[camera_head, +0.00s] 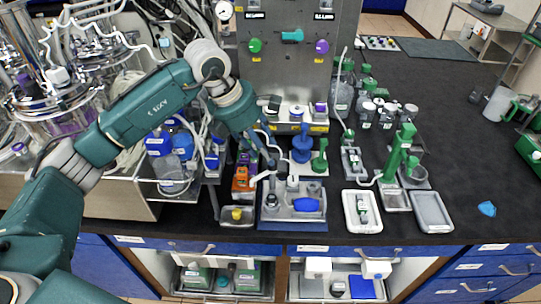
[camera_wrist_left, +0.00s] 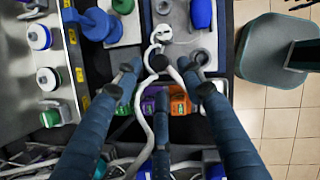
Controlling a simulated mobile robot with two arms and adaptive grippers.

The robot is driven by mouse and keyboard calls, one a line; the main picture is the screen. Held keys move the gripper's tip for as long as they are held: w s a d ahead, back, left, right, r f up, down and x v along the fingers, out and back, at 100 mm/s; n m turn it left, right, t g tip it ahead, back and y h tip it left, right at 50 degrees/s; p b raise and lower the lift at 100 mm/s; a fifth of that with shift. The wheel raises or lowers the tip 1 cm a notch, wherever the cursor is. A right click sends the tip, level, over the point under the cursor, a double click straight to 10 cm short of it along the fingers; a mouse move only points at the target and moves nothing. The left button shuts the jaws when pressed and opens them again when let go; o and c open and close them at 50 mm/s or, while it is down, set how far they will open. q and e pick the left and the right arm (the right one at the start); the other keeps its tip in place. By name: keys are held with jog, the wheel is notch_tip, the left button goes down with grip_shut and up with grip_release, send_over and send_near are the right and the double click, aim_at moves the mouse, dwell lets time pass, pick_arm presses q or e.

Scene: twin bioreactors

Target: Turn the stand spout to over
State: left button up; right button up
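A grey stand tray (camera_head: 310,215) sits on a blue base at the table's front edge, below my left gripper (camera_head: 264,160). It holds a blue piece (camera_head: 306,205), a round grey holder and a white-capped part (camera_head: 292,183). In the left wrist view, a curved white spout or tube (camera_wrist_left: 153,62) runs from the white-capped part (camera_wrist_left: 164,34) towards my left fingers (camera_wrist_left: 160,85). The fingers are spread apart around and above the white tube; contact cannot be told. A grey ring (camera_wrist_left: 201,57) lies beside the right finger. My right gripper is out of view.
An orange and purple bottle rack (camera_head: 243,180) stands left of the tray. A blue funnel-like piece (camera_head: 301,148) and a green one (camera_head: 320,160) stand behind.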

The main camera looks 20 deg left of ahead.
aim_at(262, 173)
pick_arm(q)
jog(key=shift+p+x, duration=0.45)
jog(key=shift+x, duration=2.05)
grip_shut()
